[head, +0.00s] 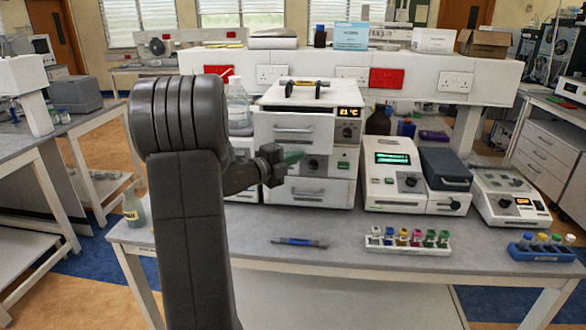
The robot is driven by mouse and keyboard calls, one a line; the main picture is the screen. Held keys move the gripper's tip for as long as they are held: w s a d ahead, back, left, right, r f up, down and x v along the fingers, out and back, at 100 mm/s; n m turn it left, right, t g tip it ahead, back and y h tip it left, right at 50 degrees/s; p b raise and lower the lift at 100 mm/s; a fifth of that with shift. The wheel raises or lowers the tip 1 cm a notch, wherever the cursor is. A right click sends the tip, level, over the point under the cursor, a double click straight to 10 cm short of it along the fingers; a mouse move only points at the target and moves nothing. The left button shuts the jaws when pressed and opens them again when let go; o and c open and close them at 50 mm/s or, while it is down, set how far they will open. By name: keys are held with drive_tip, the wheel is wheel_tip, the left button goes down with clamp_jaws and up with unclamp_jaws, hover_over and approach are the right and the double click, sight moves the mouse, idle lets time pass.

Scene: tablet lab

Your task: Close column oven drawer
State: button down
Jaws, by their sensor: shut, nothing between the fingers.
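The column oven (347,136) is a white unit on the bench with a lit orange display and knobs. Its upper drawer (270,142), with a grey bar handle, appears to stand out from the oven body. How far out it is cannot be told exactly. A lower front (318,197) with its own handle sits beneath it. Contact with the oven cannot be made out. My arm hides the bench to the left.
A white instrument with a green display (391,159) stands right of the oven. A rack of colourful vials (408,246) and a blue pen (299,242) lie near the bench front. A clear bottle (238,108) stands left of the oven.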

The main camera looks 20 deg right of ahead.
drive_tip(key=w+d, duration=0.1)
drive_tip(key=w, duration=0.1)
drive_tip(key=w+d, duration=0.3)
drive_tip(key=w, duration=0.2)
drive_tip(key=shift+d, duration=0.15)
drive_tip(key=shift+r, duration=0.15)
drive_tip(key=shift+w+r, duration=0.1)
drive_tip(key=shift+r, duration=0.05)
